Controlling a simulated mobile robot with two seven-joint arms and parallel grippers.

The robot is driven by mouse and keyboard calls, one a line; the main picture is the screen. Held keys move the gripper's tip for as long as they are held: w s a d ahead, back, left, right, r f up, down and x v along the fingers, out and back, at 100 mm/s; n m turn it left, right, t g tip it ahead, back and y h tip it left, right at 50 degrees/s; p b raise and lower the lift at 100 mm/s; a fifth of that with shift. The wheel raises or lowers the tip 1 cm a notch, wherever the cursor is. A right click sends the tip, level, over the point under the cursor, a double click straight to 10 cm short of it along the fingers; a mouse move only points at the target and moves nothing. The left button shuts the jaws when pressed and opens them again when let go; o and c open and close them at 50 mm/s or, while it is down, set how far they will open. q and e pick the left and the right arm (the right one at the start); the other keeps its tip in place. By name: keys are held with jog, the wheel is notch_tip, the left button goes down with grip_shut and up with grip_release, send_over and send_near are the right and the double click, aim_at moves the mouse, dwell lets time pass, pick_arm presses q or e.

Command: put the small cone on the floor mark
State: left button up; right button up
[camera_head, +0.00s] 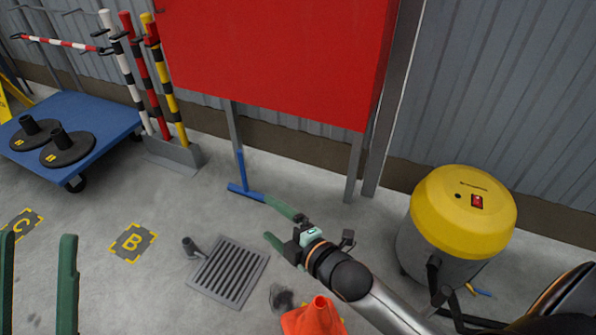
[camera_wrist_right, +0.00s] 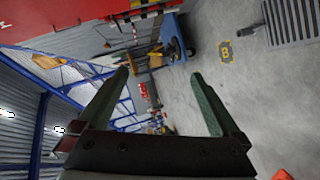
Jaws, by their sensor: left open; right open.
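The orange cone (camera_head: 314,318) stands at the bottom edge of the head view, cut off by the frame; a bit of orange, likely the same cone, shows in the right wrist view (camera_wrist_right: 282,174). A sliver of yellow shows beside its base. Floor mark B (camera_head: 133,242), with yellow corners, lies bare on the concrete. Floor mark C (camera_head: 22,224) is at the far left. My right gripper (camera_head: 266,216) is open and empty, beyond the cone and above the floor near the grate; its green fingers show in the wrist view (camera_wrist_right: 160,75). My left gripper (camera_head: 38,238) is open and empty at lower left.
A yellow-topped vacuum (camera_head: 462,210) is right, a blue cart (camera_head: 85,110) left. Floor around B is clear.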

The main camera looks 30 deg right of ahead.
jog(key=s+a+r+m+t+y, duration=0.1)
jog(key=s+r+y, duration=0.4)
jog(key=r, duration=0.9)
jog(key=s+r+m+t+y, duration=0.4)
jog(key=s+r, duration=0.6)
jog(key=r, duration=0.4)
jog(key=shift+a+r+t+y, duration=0.4)
jog(key=shift+t+y, duration=0.5)
jog(key=shift+t, duration=0.3)
